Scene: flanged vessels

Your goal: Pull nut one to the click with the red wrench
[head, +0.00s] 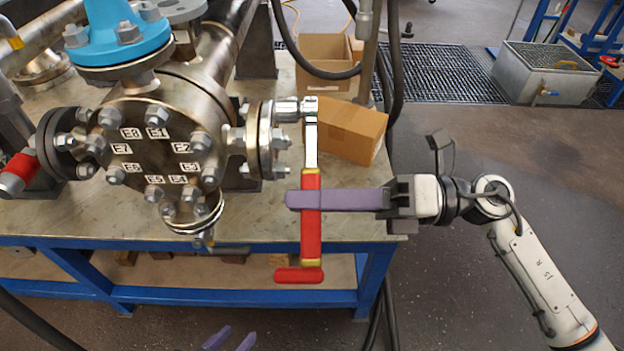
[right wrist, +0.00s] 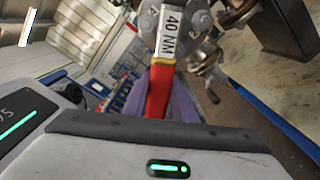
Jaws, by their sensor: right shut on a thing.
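The red wrench (head: 311,232) has a red grip with yellow bands and a steel shaft. In the right wrist view its shaft (right wrist: 170,32) reads "40 NM". Its socket end (head: 297,108) is at the top of the small side flange (head: 262,140), apparently on a nut there, which is hidden. The handle points down the picture. My right gripper (head: 305,199) is shut on the red grip, its purple fingers across it; they also show in the right wrist view (right wrist: 172,103). My left gripper (head: 231,338) shows only two separated purple fingertips at the bottom edge, open and empty.
The steel vessel (head: 195,95) has a front flange (head: 150,158) with numbered labels and several bolts. A cardboard box (head: 345,130) stands close behind the wrench on the blue-framed table (head: 262,222). A black hose (head: 315,72) hangs behind. Floor right of the table is open around my arm.

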